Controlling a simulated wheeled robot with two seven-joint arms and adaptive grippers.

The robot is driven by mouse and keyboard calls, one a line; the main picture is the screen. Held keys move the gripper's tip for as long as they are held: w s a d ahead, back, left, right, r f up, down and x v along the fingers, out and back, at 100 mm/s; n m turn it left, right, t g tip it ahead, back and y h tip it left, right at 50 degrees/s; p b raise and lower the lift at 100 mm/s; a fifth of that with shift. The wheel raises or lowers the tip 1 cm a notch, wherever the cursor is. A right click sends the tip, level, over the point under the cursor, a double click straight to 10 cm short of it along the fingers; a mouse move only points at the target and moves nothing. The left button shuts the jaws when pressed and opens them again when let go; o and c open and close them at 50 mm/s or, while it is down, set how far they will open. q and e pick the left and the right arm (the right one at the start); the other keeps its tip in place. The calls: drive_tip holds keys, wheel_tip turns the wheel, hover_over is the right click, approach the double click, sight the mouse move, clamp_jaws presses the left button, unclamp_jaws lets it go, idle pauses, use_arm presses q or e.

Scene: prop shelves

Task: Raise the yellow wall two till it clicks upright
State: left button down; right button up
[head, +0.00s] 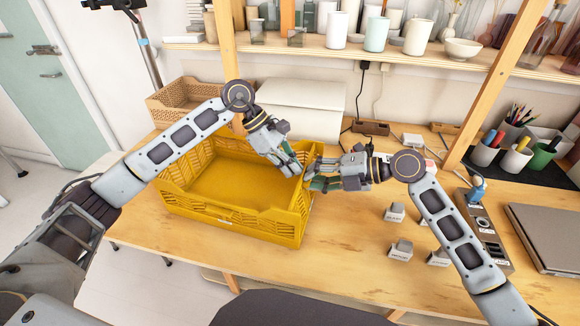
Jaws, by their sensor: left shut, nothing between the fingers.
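A yellow folding crate (230,222) stands on the wooden table with perforated walls around a flat yellow floor. Its front and left walls stand up; the right-hand wall (302,222) is partly hidden by my grippers, and I cannot tell whether it is fully upright. Which wall is wall two cannot be read. My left gripper (294,169) is shut and empty, pointing down over the crate's right side, close to that wall's inner face. My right gripper (309,176) comes from the right with its fingers apart at the crate's right edge; contact is unclear.
Small grey blocks (396,212) with labels stand on the table to the right. Pen cups (484,153), a dark box (480,225) and a grey laptop-like slab (550,235) are farther right. A tan basket (180,100) and a white box (300,105) stand behind the crate.

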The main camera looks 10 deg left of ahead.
drive_tip(key=v, duration=1.1)
drive_tip(key=shift+d, duration=0.2)
drive_tip(key=shift+w, duration=0.15)
